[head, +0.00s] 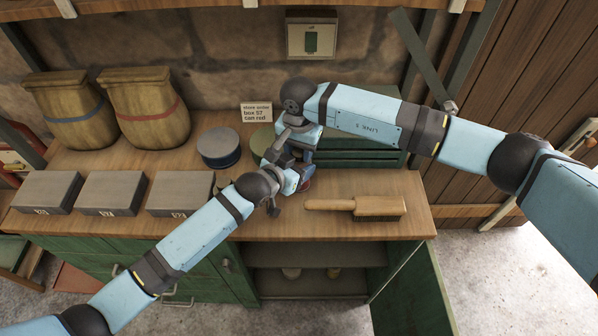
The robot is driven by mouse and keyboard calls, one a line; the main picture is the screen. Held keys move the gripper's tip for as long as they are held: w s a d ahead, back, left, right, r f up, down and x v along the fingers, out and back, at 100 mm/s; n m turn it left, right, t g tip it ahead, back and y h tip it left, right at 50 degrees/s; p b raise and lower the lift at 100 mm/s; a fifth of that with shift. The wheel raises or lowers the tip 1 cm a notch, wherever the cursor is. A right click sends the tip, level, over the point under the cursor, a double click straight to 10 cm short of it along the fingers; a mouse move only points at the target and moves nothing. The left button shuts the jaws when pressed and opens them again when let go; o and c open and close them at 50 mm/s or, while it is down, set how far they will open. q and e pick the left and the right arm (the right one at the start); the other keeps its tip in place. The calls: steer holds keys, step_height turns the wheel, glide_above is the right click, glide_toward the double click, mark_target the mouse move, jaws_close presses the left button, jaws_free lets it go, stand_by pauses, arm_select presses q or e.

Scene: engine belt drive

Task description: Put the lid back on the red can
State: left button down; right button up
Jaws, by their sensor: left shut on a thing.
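The red can (307,184) stands on the bench near its front middle. Only a small red part of its side shows past the grippers. My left gripper (296,172) comes in from the left and is shut on the red can, though its fingertips are mostly hidden. My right gripper (287,152) reaches down from above, close behind and over my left gripper. Its fingers overlap the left hand, so I cannot tell whether it is open or holds anything. I cannot make out the can's lid.
A blue can (219,147) and a partly hidden green can (261,142) stand behind. A brush (358,207) lies at the front right. Grey boxes (112,192) and two sacks (143,108) fill the left. A label card (257,113) stands at the back. A green cabinet door (415,290) hangs open below.

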steer(key=c, duration=0.3)
steer(key=m, duration=0.6)
steer(key=shift+c, duration=0.2)
steer(key=o, duration=1)
steer(key=shift+s+d, duration=0.1)
